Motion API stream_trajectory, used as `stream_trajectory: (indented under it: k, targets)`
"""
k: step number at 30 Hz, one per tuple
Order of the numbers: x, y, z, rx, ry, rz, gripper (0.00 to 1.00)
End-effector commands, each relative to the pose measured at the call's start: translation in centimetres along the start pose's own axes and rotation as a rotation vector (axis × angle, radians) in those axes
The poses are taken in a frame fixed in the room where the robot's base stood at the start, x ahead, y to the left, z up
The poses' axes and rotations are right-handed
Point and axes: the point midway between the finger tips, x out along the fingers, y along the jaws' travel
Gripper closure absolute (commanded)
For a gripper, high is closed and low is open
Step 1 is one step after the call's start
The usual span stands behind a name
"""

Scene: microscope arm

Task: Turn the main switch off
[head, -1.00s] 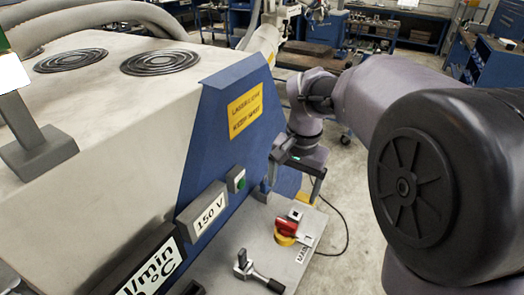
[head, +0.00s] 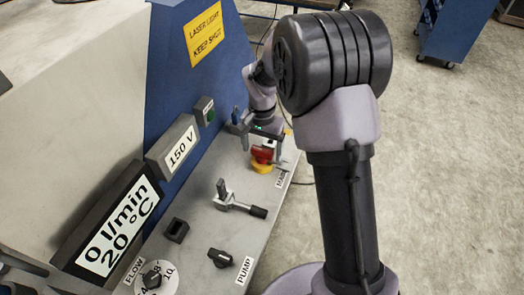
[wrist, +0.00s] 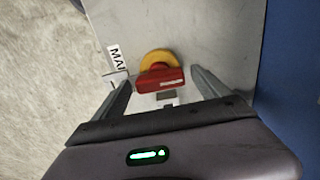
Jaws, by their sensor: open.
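The main switch is a red handle (head: 262,154) on a yellow round base (head: 261,167), at the far end of the grey panel in the head view. In the wrist view the red handle (wrist: 160,80) lies crosswise, with the yellow base (wrist: 156,56) behind it. My gripper (wrist: 160,84) is open, one finger to each side of the red handle. I cannot tell whether either finger touches it. In the head view my gripper (head: 262,147) is at the switch and partly covers it. A partly hidden white label (wrist: 117,58) reading "MAI" sits beside the switch.
A clamp-like lever with a black grip (head: 258,211), a pump knob (head: 220,258) and a flow dial (head: 153,278) stand nearer on the panel. The 150 V display (head: 178,148) and blue housing (head: 165,80) border its left. Open floor (head: 430,190) lies to the right.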

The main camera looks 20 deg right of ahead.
Motion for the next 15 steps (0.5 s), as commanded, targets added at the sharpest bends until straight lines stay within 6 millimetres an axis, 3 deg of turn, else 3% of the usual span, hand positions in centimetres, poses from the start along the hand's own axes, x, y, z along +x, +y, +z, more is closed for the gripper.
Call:
stream_trajectory:
  k: [7, 15]
  targets:
    - [0.08, -0.01, -0.01, 0.000, 0.001, -0.001, 0.15]
    - [0.06, -0.02, -0.01, 0.000, 0.000, -0.001, 0.66]
